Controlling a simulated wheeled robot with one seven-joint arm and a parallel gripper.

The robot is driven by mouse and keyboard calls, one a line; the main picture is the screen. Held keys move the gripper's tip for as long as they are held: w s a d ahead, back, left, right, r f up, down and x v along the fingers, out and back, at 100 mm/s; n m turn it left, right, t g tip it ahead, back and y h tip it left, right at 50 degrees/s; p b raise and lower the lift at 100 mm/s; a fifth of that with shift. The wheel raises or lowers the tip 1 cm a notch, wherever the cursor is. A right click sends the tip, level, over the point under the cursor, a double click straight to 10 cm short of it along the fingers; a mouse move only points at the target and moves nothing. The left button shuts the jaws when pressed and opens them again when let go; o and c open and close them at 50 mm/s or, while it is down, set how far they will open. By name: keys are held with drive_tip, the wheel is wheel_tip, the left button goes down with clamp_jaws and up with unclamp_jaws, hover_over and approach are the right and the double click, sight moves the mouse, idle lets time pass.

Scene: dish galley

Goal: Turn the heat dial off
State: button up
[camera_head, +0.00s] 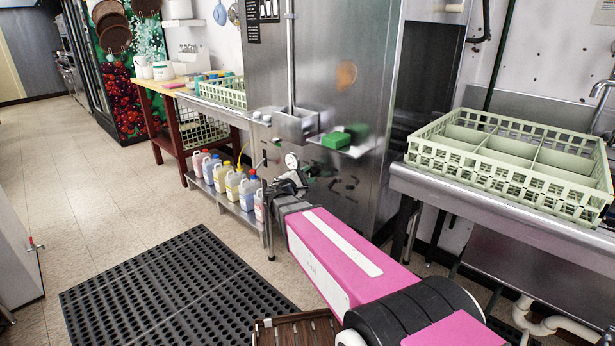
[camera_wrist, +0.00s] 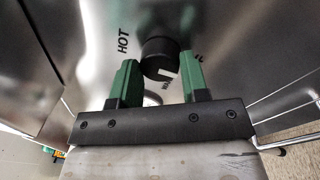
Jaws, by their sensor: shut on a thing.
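The heat dial (camera_wrist: 160,52) is a round black knob on a steel panel, seen in the wrist view. The label HOT is printed to its left, and other lettering beside and below it is partly hidden. A pale mark shows at the knob's lower edge. My gripper (camera_wrist: 160,78) has its two green fingers on either side of the knob and is shut on it. In the head view my gripper (camera_head: 311,170) reaches the lower front of the tall steel machine (camera_head: 345,85); the dial cannot be made out clearly there.
A round white gauge (camera_head: 292,161) is close to my gripper. A green block (camera_head: 335,140) lies on a small ledge above. Several bottles (camera_head: 233,186) stand on a low shelf to the left. A pale green rack (camera_head: 435,164) sits on the right counter. A black mat (camera_head: 170,285) covers the floor.

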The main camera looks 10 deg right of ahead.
drive_tip(key=o, duration=0.9)
drive_tip(key=v, duration=1)
drive_tip(key=shift+s+a, duration=0.25)
drive_tip(key=shift+s, duration=0.05)
drive_tip(key=s+d+f+m+g+y, duration=0.4)
drive_tip(key=s+d+f+m+g, duration=0.2)
drive_tip(key=d+f+g, duration=0.35)
drive_tip(key=s+f+m+y, duration=0.2)
drive_tip(key=y, duration=0.1)
drive_tip(key=s+f+m+g+y, duration=0.1)
drive_tip(key=s+f+m+y, duration=0.2)
drive_tip(key=y, duration=0.1)
drive_tip(key=s+a+f+m+g+y, duration=0.1)
drive_tip(key=s+f+m+y, duration=0.1)
drive_tip(key=s+f+y, duration=0.1)
drive_tip(key=shift+f+g+y, duration=0.2)
drive_tip(key=shift+g+y, duration=0.05)
drive_tip(key=shift+y, duration=0.25)
